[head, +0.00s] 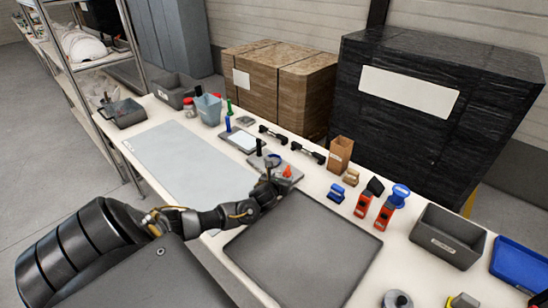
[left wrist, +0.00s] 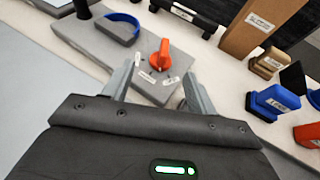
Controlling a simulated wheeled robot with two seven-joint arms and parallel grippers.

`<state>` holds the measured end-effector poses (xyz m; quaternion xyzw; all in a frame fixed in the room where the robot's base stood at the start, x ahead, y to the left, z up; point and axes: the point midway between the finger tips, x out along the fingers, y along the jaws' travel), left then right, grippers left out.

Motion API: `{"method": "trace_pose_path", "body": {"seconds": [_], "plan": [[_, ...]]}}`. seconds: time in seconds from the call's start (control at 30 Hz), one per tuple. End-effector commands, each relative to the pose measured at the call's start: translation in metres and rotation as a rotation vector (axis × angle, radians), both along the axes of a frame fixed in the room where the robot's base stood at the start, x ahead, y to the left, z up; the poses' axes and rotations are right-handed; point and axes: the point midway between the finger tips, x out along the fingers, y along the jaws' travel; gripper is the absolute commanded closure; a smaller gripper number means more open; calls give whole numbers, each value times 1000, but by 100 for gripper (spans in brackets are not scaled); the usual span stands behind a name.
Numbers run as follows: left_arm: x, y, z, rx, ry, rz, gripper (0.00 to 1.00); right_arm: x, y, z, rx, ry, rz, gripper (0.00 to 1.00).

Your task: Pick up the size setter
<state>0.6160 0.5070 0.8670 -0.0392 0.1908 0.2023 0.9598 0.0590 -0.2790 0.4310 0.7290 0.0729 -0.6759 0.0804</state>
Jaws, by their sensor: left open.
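An orange knob (head: 287,171) stands on a small grey block with white labels, which I take to be the size setter; the print is too small to read. In the left wrist view the knob (left wrist: 161,56) is upright on the block (left wrist: 152,92), just beyond and between my fingertips. My left gripper (left wrist: 158,86) is open and empty, its fingers reaching toward either side of the block. In the head view the left gripper (head: 271,184) is at the block's near side and partly covers it. I cannot tell whether it touches. My right gripper is not in view.
Blue stamp-like pieces (left wrist: 272,103), a brown holder (head: 340,154) and a grey bin (head: 447,235) stand to the right. A dark grey mat (head: 303,250) lies bare in front.

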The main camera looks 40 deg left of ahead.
Motion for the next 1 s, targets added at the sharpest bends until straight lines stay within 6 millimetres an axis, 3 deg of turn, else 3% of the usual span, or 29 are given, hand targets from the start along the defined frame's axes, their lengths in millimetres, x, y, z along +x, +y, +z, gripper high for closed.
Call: {"method": "trace_pose_path", "body": {"seconds": [0.23,0.37,0.7,1.0], "plan": [[11,2,-5,-3,1,-2,43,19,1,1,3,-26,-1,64],[16,4,-4,-3,0,-2,43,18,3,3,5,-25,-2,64],[51,18,-17,-3,0,-1,43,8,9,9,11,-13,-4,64],[58,20,-20,-3,1,-5,43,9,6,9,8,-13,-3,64]]}}
